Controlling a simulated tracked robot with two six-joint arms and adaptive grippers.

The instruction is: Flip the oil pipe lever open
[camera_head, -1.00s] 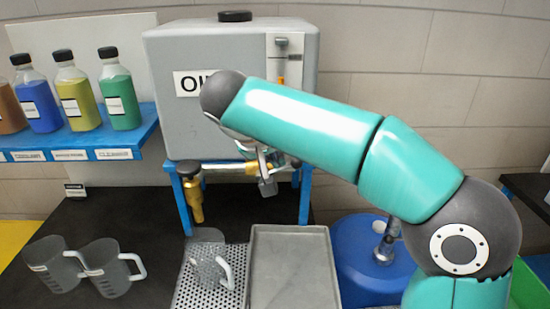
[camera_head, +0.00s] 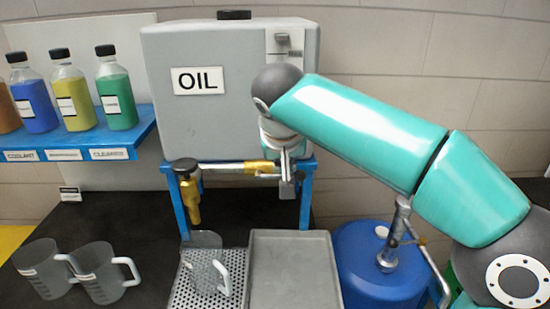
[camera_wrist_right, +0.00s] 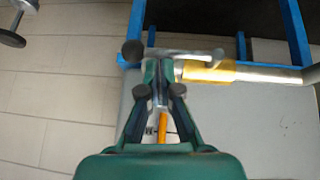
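The grey oil tank (camera_head: 215,120), labelled OIL, stands on a blue frame. The oil pipe, with its brass-coloured section (camera_head: 258,167), runs along the front below it. It also shows in the right wrist view (camera_wrist_right: 210,71), with a silver bar-shaped piece (camera_wrist_right: 185,54) beside its end. This looks like the lever; its exact position is unclear. My right gripper (camera_head: 286,172) is at the pipe's right end, its fingers pointing down and partly merging with the metal fittings. In the wrist view its fingers (camera_wrist_right: 159,76) are close together; contact with the lever is unclear. My left gripper is out of view.
A brass valve with a black knob (camera_head: 184,167) hangs at the frame's left. Below are a clear jug (camera_head: 206,270) on a perforated tray and an empty grey tray (camera_head: 292,272). A blue drum (camera_head: 375,270) stands right; bottles (camera_head: 118,100) line a shelf left.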

